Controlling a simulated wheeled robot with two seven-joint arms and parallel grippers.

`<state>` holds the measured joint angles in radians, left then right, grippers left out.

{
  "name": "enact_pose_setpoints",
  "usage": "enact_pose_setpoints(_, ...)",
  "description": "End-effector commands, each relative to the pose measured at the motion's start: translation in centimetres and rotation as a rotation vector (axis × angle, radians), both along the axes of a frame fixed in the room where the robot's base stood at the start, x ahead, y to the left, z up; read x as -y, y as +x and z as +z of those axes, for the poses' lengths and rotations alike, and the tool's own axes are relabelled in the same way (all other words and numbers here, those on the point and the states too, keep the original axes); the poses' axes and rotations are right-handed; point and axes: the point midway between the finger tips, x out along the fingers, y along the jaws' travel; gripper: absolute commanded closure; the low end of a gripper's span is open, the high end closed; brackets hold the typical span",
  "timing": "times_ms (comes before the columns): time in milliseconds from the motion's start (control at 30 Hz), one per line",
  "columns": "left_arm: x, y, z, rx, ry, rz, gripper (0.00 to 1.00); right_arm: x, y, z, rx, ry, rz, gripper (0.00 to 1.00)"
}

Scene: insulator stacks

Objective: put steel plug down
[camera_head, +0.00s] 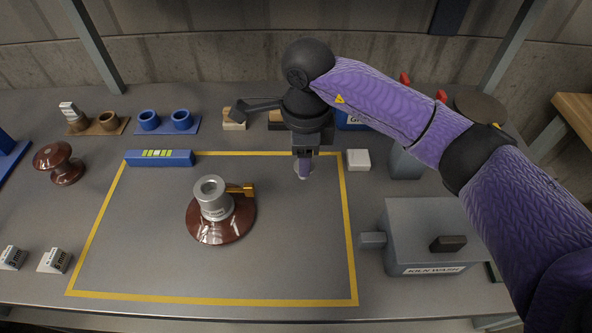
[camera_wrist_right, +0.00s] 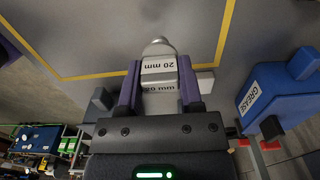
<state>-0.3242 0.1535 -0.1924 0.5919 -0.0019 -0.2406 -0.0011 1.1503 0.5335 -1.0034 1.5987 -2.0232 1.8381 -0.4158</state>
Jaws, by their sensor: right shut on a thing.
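My right gripper (camera_head: 303,165) is above the far right part of the yellow-taped area. In the right wrist view its purple fingers (camera_wrist_right: 158,88) are shut on the steel plug (camera_wrist_right: 158,49), a grey piece with a white "20 mm" label and a rounded end. In the head view the gripper mostly hides the plug. Whether the plug touches the table is unclear. My left gripper is out of view.
A brown insulator disc (camera_head: 222,228) with a grey metal cap and a brass piece sits inside the taped area. A white block (camera_head: 358,159) and a grey "KILN WASH" box (camera_head: 432,237) are to the right.

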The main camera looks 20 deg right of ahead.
Motion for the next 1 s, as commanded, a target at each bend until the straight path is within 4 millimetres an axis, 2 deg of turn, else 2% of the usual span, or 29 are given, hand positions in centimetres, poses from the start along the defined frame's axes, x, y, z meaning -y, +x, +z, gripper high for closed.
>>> enact_pose_setpoints(133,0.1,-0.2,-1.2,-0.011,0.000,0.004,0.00,0.0,-0.1,-3.0,-0.004,0.000,0.000,1.00)
enact_pose_setpoints(200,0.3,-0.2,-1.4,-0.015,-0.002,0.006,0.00,0.0,0.0,-3.7,-0.002,0.000,0.000,1.00)
enact_pose_setpoints(500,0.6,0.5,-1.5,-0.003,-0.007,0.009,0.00,0.0,0.0,-3.8,0.001,0.000,0.000,1.00)
enact_pose_setpoints(533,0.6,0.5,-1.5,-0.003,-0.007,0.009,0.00,0.0,0.0,-3.8,0.001,0.000,0.000,0.49)
enact_pose_setpoints(667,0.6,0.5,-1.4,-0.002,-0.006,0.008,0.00,0.0,0.0,-3.7,0.001,0.000,0.000,0.22)
enact_pose_setpoints(700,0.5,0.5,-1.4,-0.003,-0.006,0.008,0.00,0.0,0.0,-3.7,0.001,0.000,0.000,0.18)
enact_pose_setpoints(933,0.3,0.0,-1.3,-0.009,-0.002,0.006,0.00,0.0,0.0,-3.7,0.001,0.000,0.001,0.18)
enact_pose_setpoints(1000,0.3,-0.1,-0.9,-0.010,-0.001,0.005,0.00,0.0,0.0,-3.0,0.002,-0.001,0.001,0.18)
